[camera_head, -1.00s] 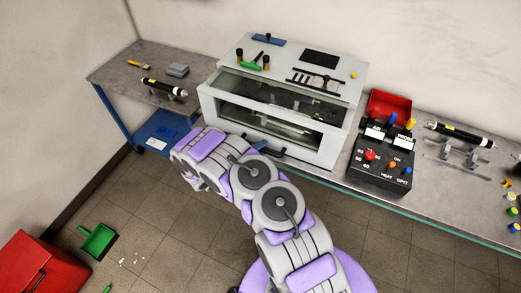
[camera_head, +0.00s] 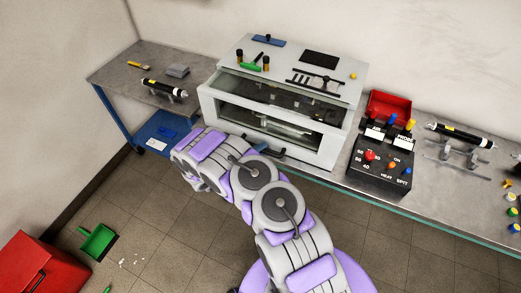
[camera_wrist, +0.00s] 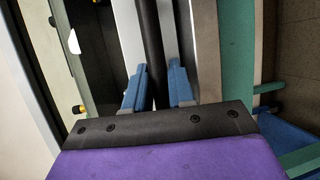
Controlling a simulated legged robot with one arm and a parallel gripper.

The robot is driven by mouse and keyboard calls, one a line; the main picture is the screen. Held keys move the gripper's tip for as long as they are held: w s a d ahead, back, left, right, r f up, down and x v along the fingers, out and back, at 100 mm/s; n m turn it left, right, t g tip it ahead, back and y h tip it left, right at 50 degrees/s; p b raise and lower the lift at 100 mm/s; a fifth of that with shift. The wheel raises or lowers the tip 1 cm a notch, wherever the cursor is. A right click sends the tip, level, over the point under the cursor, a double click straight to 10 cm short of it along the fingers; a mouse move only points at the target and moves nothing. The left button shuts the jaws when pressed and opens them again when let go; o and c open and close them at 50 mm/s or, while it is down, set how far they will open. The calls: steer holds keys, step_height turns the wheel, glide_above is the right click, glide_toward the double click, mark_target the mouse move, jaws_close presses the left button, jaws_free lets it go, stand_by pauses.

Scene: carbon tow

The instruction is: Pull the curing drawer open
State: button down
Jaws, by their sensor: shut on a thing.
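The white curing cabinet (camera_head: 312,153) stands on the bench with a glass-windowed front. Its drawer front is low on the near side, with a dark handle bar (camera_head: 292,162) along it. My gripper (camera_head: 259,147) is at this bar, left of its middle, and mostly hidden behind my arm. In the wrist view, the blue fingers of my gripper (camera_wrist: 159,88) lie on either side of the black handle bar (camera_wrist: 152,45) and are shut on it. The drawer looks shut or nearly so; I cannot tell exactly.
A black control box (camera_head: 382,165) with coloured knobs and a red bin (camera_head: 392,104) stand right of the cabinet. A green dustpan (camera_head: 97,241) and red box (camera_head: 38,266) are on the floor. Floor before the bench is mostly clear.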

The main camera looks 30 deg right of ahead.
steer(key=shift+f, duration=0.1)
steer(key=s+a+p, duration=0.1)
steer(key=s+a, duration=0.9)
steer(key=a, duration=0.3)
steer(key=s+a+p, duration=0.2)
steer(key=s+a, duration=0.9)
steer(key=a, duration=0.2)
steer(key=shift+a+f+p, duration=0.15)
steer(key=shift+a+p, duration=0.15)
steer(key=shift+a, duration=0.1)
steer(key=shift+s, duration=0.1)
steer(key=c, duration=1.1)
jaws_free()
steer(key=shift+o, duration=0.2)
steer(key=v, duration=1.7)
steer(key=shift+a, duration=0.2)
